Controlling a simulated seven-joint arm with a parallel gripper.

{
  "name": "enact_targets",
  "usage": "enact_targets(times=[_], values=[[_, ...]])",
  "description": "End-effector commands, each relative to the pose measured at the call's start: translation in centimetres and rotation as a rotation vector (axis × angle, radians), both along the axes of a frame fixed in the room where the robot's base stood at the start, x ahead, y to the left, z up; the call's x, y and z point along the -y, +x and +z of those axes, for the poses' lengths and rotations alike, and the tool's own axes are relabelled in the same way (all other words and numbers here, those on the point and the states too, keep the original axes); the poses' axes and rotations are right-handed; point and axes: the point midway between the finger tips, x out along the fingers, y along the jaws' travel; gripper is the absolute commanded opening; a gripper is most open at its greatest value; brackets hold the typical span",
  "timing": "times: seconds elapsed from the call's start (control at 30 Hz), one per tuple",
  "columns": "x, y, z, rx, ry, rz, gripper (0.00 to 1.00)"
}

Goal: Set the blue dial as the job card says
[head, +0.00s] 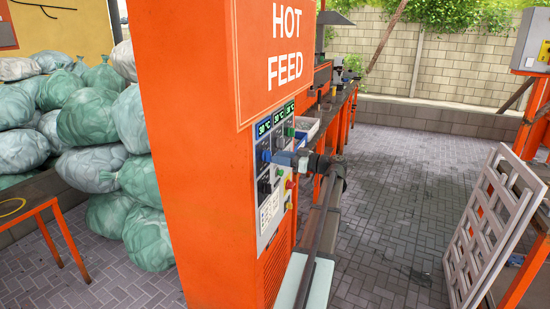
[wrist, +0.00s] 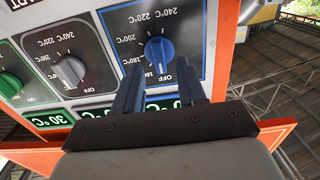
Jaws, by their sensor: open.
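The blue dial (wrist: 159,50) sits in a blue-framed panel section, upside down in the wrist view, with temperature marks and OFF around it. Its pointer setting is too small to read for sure. It also shows on the orange cabinet in the head view (head: 266,156). My gripper (wrist: 158,66) is open, its fingers one on each side of the dial's lower part in the wrist view; contact cannot be told. In the head view my gripper (head: 283,158) is close in front of the panel. A white card (head: 268,209) is low on the panel, its writing unreadable.
A grey dial (wrist: 68,70) is beside the blue one, with a green-framed section (wrist: 22,75) further left. Green displays (head: 264,127) are above the dials. A white lattice panel (head: 490,230) leans at right; paved floor lies between.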

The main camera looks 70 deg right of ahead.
Motion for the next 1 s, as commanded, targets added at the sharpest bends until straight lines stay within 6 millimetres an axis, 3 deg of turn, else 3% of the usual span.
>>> enact_targets(times=[0.2,0.63,1.0], values=[[0.0,2.1,0.0,0.000,0.000,0.000,0.40],[0.0,2.7,0.0,0.000,0.000,-0.001,0.39],[0.0,2.7,0.0,0.000,0.000,-0.001,0.04]])
